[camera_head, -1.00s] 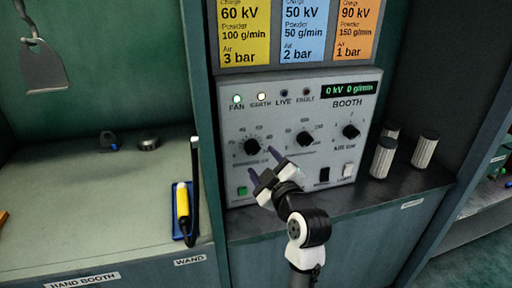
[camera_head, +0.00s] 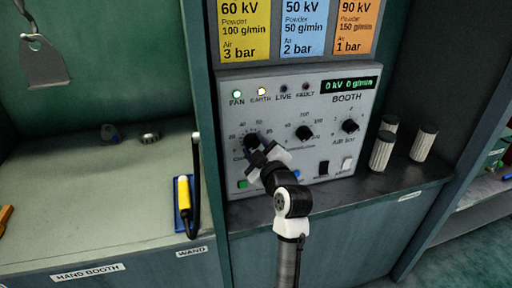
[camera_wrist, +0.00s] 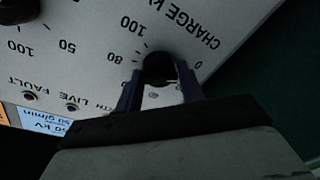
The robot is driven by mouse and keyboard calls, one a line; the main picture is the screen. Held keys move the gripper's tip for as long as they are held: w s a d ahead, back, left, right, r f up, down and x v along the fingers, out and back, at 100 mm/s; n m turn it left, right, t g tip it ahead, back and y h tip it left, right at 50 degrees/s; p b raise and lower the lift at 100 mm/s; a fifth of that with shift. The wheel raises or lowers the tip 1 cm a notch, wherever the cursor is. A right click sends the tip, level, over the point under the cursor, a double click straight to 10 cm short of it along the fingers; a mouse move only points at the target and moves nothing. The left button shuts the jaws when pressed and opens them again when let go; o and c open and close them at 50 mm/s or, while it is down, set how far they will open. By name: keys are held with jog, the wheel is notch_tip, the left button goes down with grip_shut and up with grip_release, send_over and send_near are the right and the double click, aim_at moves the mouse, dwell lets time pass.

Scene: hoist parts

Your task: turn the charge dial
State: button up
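The charge dial (camera_head: 250,141) is the black leftmost knob on the grey booth control panel (camera_head: 360,100). In the wrist view the charge dial (camera_wrist: 158,66) stands just beyond the fingertips, with the "CHARGE kV" lettering beside it. My gripper (camera_head: 258,150) is close in front of the dial and partly covers it in the head view. In the wrist view my gripper (camera_wrist: 158,88) is open, one dark finger on each side of the dial, with a small gap visible on both sides. I cannot tell how far the fingers reach along the knob.
The powder dial (camera_head: 304,133) and air dial (camera_head: 350,125) are to the right. Grey ribbed cylinders (camera_head: 382,151) stand on the right shelf. A yellow-handled wand (camera_head: 184,204) lies at left.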

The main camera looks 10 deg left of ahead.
jog(key=shift+c, duration=0.4)
jog(key=shift+m, duration=0.4)
jog(key=m, duration=0.5)
jog(key=shift+t+b, duration=0.4)
jog(key=m, duration=0.3)
jog(key=m+p, duration=0.1)
jog(key=m, duration=0.2)
jog(key=shift+m+t+h, duration=0.3)
jog(key=shift+m+t, duration=0.1)
jog(key=m+p, duration=0.2)
jog(key=m, duration=0.1)
jog(key=m+p, duration=0.2)
jog(key=m, duration=0.2)
jog(key=shift+t+h, duration=0.3)
jog(key=shift+h, duration=0.1)
jog(key=m+p, duration=0.2)
jog(key=shift+m, duration=0.4)
jog(key=shift+f+m+h+p, duration=0.15)
jog(key=shift+m+h+p, duration=0.35)
jog(key=shift+m, duration=1.2)
jog(key=shift+f, duration=0.1)
